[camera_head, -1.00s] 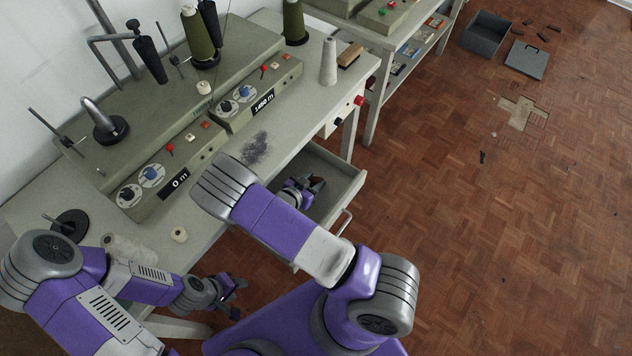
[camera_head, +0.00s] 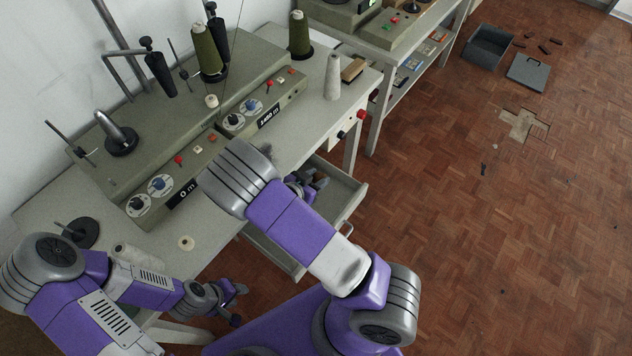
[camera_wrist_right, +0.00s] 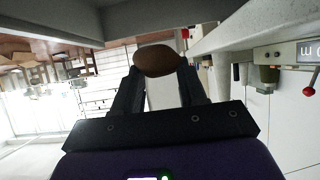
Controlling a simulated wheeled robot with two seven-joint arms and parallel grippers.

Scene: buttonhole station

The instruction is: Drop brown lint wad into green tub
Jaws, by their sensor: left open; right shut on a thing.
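The brown lint wad (camera_wrist_right: 154,60) is a smooth, rounded brown lump in the right wrist view. My right gripper (camera_wrist_right: 157,78) is shut on it, one dark finger on each side. In the head view my right gripper (camera_head: 306,187) is at the open drawer, partly hidden by my own forearm. My left gripper (camera_head: 239,304) is open and empty, low in front of the table, away from the wad. I cannot make out a green tub for certain in either view.
The open drawer (camera_head: 342,203) juts out from the table. The winding machine (camera_head: 215,125) and a white cone (camera_head: 333,77) stand on the tabletop. A grey bin (camera_head: 488,48) and its lid (camera_head: 528,72) are on the parquet floor, which is mostly clear.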

